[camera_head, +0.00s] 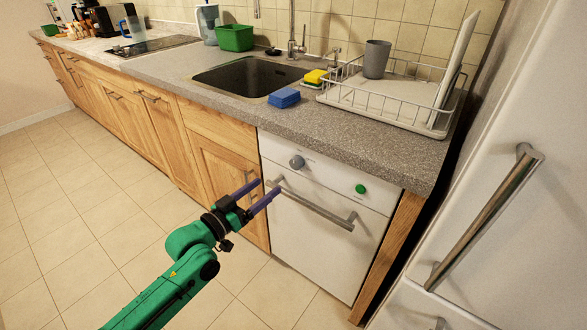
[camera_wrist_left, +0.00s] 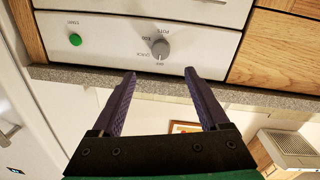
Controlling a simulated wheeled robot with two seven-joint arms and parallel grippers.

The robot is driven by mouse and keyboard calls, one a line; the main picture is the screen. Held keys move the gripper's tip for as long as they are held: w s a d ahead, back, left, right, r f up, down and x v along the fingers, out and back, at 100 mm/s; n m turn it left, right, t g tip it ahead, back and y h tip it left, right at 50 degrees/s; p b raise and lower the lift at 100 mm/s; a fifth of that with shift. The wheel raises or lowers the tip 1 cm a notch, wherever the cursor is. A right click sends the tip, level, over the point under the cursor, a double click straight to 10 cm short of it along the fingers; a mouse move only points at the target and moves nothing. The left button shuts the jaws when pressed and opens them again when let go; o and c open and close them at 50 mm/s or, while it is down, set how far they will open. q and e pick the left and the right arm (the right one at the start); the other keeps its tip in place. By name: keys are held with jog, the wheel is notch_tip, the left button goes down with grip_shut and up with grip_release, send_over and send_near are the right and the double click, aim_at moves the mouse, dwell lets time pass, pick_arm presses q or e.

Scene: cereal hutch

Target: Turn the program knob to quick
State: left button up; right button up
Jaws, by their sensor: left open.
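The program knob (camera_head: 297,162) is a grey round dial on the upper left of the white dishwasher's front panel (camera_head: 328,174). In the left wrist view the panel appears upside down, with the knob (camera_wrist_left: 160,48) just beyond and between the fingertips. Small labels around it include POTS and QUICK. A pale mark on the knob seems to face the bottom of the picture, but it is too small to be sure. My left gripper (camera_head: 268,187) is open and empty, in front of the dishwasher, apart from the knob. My right gripper is not in view.
A green start button (camera_head: 361,189) sits right of the knob. The dishwasher's bar handle (camera_head: 312,205) runs below the panel. The counter (camera_head: 350,140) overhangs above, with a blue sponge (camera_head: 284,97) and dish rack (camera_head: 390,100). A fridge handle (camera_head: 487,218) stands out at right.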

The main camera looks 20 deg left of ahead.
aim_at(294, 166)
pick_arm(q)
jog(key=x, duration=1.1)
jog(key=shift+w+d+f, duration=0.1)
jog(key=shift+w+f, duration=0.05)
jog(key=shift+w, duration=0.15)
grip_shut()
